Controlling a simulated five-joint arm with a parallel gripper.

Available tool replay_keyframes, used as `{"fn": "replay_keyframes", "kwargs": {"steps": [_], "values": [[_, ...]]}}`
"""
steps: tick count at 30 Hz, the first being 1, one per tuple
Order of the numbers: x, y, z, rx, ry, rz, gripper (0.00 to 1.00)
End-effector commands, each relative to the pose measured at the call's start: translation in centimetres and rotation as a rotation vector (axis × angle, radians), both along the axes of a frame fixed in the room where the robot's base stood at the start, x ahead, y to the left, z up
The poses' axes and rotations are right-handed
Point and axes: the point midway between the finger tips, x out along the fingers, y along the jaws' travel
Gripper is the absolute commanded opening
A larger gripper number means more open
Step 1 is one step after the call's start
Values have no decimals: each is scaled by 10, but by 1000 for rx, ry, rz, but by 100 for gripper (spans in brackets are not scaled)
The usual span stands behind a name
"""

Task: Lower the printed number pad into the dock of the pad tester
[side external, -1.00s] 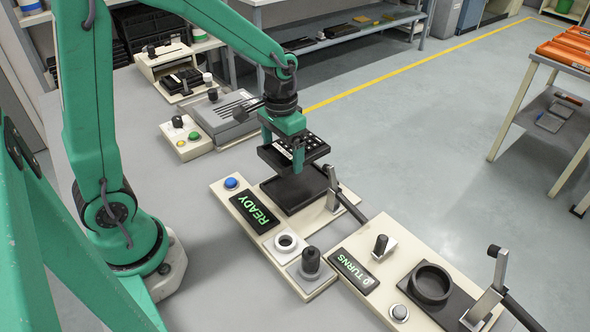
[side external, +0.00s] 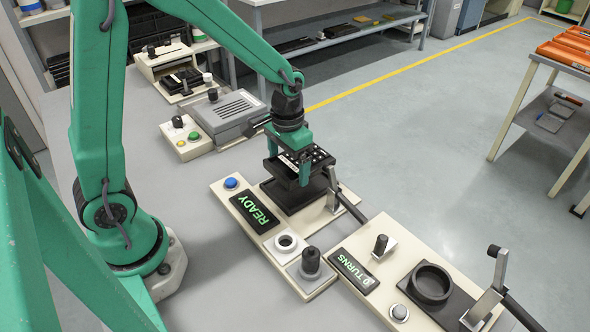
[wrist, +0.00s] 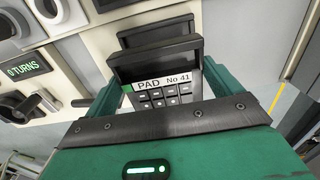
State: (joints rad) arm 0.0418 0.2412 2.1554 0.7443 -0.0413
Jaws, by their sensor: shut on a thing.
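The number pad (side external: 315,157) is dark with a white label strip. In the wrist view the pad (wrist: 170,93) shows "PAD No 41" and small keys. My gripper (side external: 289,154) is shut on the pad, one finger on each side, and points down. The dock (side external: 292,203) is a black tray on the cream pad tester (side external: 323,228). The pad is right over the dock and roughly level. The pad hides much of the dock, and I cannot tell whether they touch. The tester's display (side external: 257,213) reads READY.
A lever (side external: 335,187) with a black handle stands close to the dock's right side. A second station (side external: 375,255) reading 0 TURNS sits at front right.

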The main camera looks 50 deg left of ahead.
Motion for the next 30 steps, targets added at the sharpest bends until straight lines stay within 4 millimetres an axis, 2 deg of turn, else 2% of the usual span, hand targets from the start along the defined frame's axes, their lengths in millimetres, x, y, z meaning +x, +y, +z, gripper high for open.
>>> {"fn": "replay_keyframes", "kwargs": {"steps": [15,30], "values": [[0,0,-34,0,2,0,50],[0,0,-40,0,0,0,50]]}}
